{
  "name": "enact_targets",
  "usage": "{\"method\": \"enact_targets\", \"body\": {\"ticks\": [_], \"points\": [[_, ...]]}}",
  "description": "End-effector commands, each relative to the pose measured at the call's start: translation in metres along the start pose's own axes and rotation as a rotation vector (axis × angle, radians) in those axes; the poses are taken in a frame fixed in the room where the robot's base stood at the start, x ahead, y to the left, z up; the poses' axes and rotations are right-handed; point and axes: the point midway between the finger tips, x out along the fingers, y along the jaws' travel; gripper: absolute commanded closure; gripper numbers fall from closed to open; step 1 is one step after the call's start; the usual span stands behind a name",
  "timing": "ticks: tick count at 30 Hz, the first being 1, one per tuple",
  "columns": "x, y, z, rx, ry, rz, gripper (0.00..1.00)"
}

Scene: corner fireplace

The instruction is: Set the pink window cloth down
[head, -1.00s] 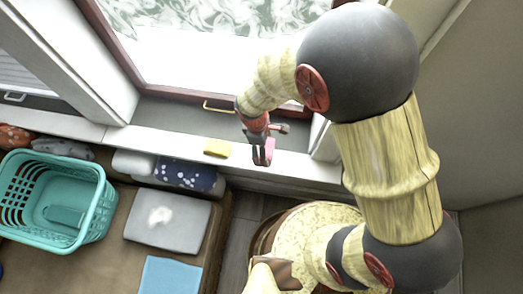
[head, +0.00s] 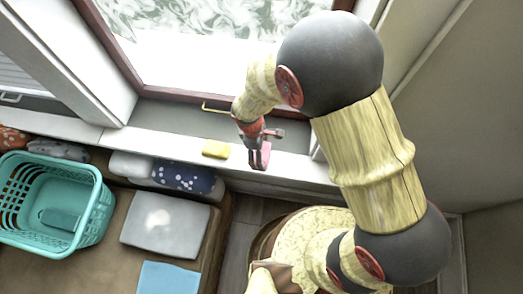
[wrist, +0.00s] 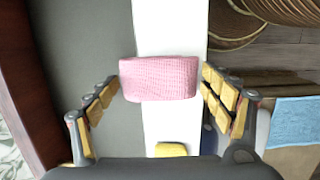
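The pink window cloth (wrist: 160,79) is a folded, ribbed block between the two fingers of my gripper (wrist: 161,78) in the wrist view. The fingers are spread about as wide as the cloth and appear to press on its two ends. In the head view, my gripper (head: 259,161) points down over the white window sill (head: 300,170), with the pink cloth (head: 266,153) at its fingertips. Whether the cloth's underside touches the sill cannot be told.
A yellow sponge (head: 215,149) lies on the sill to the left of my gripper. Below the sill are blue patterned cushions (head: 184,177), a grey cushion (head: 166,223), a light blue cloth (head: 168,278) and a teal basket (head: 92,215). The window frame (head: 180,93) rises behind.

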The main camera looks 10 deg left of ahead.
Motion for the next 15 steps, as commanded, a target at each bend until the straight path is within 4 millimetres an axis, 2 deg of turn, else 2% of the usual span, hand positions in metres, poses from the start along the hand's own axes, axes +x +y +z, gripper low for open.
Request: {"method": "enact_targets", "body": {"ticks": [8, 15], "points": [[-0.0002, -0.0001, 0.0001, 0.0, 0.0, 0.0, 0.02], [-0.0002, -0.0001, 0.0002, 0.0, 0.0, 0.0, 0.02]]}}
